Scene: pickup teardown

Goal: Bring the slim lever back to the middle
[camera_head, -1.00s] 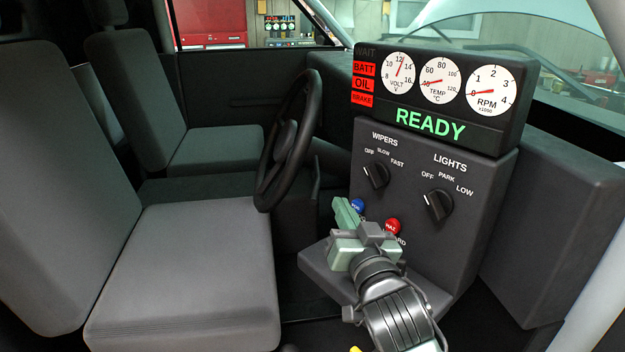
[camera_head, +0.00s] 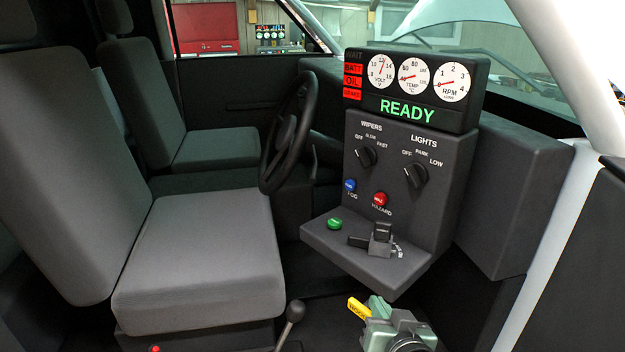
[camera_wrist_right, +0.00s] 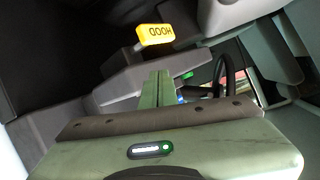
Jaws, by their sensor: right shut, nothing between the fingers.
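A floor lever with a round dark knob (camera_head: 295,311) on a thin stem stands between the seat and the console, tilted a little. A small dark lever (camera_head: 358,241) points left from a grey block (camera_head: 381,240) on the console ledge. I cannot tell for certain which one is the slim lever. My right gripper (camera_head: 378,304), pale green, is low in front of the console, below the ledge and apart from both levers. In the right wrist view its fingers (camera_wrist_right: 157,88) are together and empty. My left gripper is out of view.
The yellow HOOD handle (camera_head: 357,308) is close beside my right gripper. The ledge (camera_head: 350,262) overhangs it and bears a green button (camera_head: 334,224). The driver's seat (camera_head: 195,262) is left, the steering wheel (camera_head: 288,135) behind. The console display reads READY.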

